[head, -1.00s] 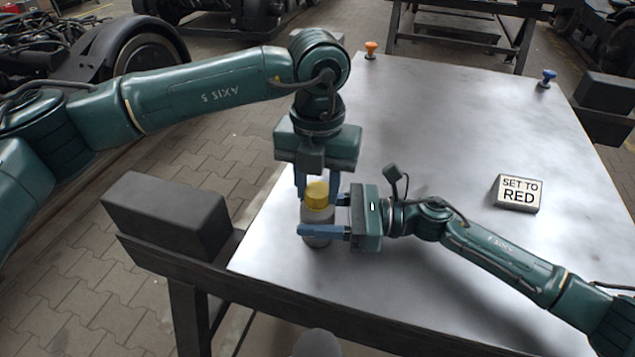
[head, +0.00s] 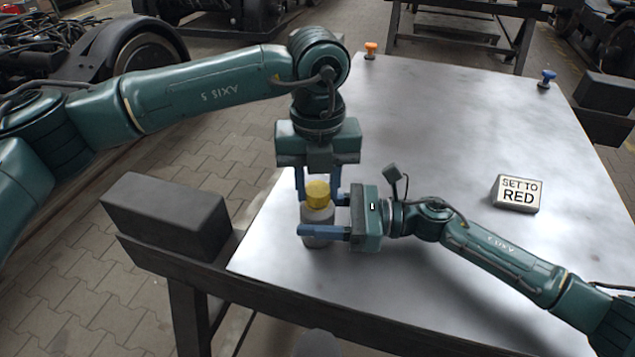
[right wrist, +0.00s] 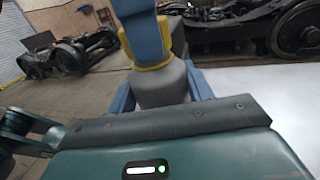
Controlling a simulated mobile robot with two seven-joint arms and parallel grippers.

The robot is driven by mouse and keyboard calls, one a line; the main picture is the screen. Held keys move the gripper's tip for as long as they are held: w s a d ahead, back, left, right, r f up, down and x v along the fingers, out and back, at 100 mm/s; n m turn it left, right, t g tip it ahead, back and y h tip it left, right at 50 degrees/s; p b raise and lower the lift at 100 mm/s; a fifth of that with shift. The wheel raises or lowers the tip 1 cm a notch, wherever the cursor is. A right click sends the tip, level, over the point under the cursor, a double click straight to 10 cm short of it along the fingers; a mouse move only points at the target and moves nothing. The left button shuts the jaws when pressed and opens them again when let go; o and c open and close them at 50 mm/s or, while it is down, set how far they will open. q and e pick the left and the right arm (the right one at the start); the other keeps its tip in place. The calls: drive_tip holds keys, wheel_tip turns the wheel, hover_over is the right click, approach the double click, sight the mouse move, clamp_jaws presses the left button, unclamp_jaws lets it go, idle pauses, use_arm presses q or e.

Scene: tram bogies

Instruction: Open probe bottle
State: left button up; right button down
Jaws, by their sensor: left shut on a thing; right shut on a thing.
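The probe bottle (head: 318,217) is grey with a yellow cap (head: 318,192) and stands upright at the table's near left edge. My left gripper (head: 318,188) points down from above, its blue fingers shut on the cap. My right gripper (head: 319,216) reaches in level from the right, its fingers shut around the bottle's body. In the right wrist view the grey body (right wrist: 165,86) sits between the right fingers, with the yellow cap (right wrist: 152,58) above it and a blue left finger in front. Whether the cap is loose from the body cannot be told.
A sign reading "SET TO RED" (head: 517,194) stands on the metal table (head: 430,130) at the right. An orange knob (head: 371,50) and a blue knob (head: 547,78) are at the far edge. The table's middle is clear. A dark block (head: 165,215) is left of the table.

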sight(317, 188)
use_arm(q)
drive_tip(key=shift+r, duration=1)
drive_tip(key=shift+r, duration=2)
use_arm(e)
drive_tip(key=c, duration=0.5)
unclamp_jaws()
drive_tip(key=shift+d, duration=0.1)
